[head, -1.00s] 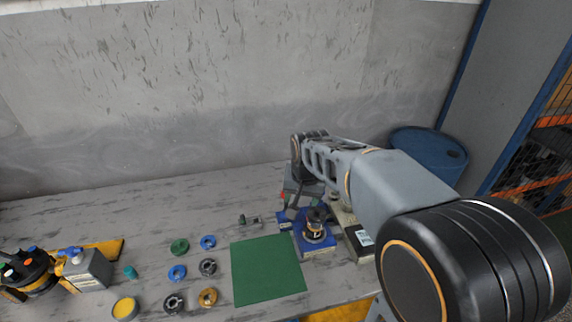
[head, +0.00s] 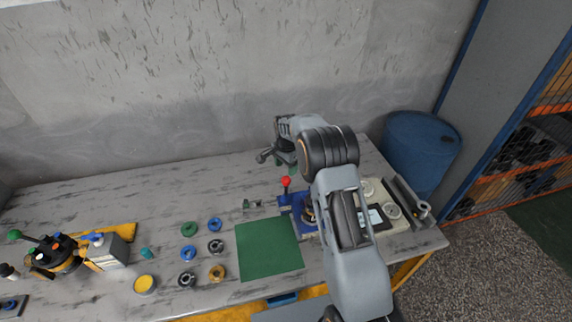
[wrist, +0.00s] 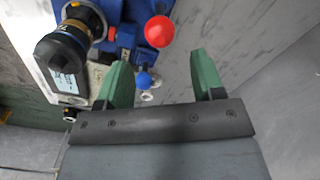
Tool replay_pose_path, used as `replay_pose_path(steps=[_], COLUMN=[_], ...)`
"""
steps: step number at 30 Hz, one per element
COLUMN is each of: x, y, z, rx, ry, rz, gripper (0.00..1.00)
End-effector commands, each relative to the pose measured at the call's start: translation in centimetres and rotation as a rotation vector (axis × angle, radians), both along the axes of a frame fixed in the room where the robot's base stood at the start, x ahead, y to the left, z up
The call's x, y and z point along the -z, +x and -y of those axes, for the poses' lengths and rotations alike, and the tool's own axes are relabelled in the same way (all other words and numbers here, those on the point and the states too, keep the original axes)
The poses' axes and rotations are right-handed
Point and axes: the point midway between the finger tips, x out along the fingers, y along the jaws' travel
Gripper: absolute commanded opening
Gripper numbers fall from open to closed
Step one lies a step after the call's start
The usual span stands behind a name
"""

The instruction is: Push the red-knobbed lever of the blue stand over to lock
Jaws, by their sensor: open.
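The red knob (head: 286,181) of the lever stands up from the blue stand (head: 284,200), just right of the green mat. In the wrist view the red knob (wrist: 159,31) lies just past my gripper's green fingertips (wrist: 158,60), and sideways falls between them. The fingers are apart with nothing held. A gap or contact with the knob cannot be judged. The blue stand (wrist: 130,12) shows behind and left of the knob. A dark cylindrical motor part (wrist: 62,62) sits left of the fingers. In the head view my arm hides part of the stand.
A small blue ball (wrist: 143,80) shows between the fingers. A green mat (head: 268,250) lies left of the stand, with several rings beyond it. A pale case (head: 398,222) lies to the right. A blue barrel (head: 420,150) stands past the table's right end. The table's back left is clear.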

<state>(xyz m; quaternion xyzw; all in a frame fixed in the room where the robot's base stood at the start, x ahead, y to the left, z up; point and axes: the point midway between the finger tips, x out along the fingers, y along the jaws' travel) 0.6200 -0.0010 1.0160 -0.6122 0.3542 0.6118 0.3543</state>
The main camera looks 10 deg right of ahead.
Motion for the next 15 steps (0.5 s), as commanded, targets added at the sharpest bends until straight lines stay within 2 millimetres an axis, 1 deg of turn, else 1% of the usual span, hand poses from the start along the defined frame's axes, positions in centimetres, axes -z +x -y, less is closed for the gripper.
replay_pose_path(steps=[8, 15], x=[2.7, 5.4], y=[-0.1, -0.1], z=[0.0, 0.0], rx=[-0.002, -0.002], ry=[0.000, 0.000], rz=[-0.001, -0.001], gripper=[0.62, 0.62])
